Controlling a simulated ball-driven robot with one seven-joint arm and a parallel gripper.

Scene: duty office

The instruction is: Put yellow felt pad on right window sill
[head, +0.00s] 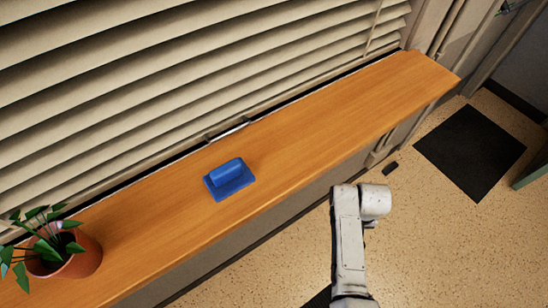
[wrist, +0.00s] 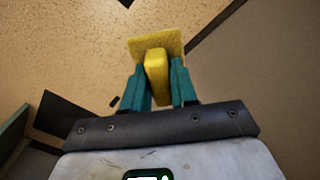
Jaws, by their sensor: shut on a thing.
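The yellow felt pad (wrist: 172,42) is in the wrist view, a flat yellow square with a raised yellow grip. My gripper (wrist: 160,82) is shut on that grip, with one teal finger on each side, and the pad is held above the floor. In the head view my arm stands in front of the window sill, but the gripper and the pad cannot be made out there. The wooden window sill (head: 330,115) runs diagonally across the head view under the blinds.
A blue felt pad (head: 230,180) lies on the middle of the sill. A potted plant (head: 68,252) stands at its left end. The sill's right part is bare. Slatted blinds (head: 180,70) hang behind it. A dark mat (head: 470,150) and a small black object (head: 391,169) lie on the floor.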

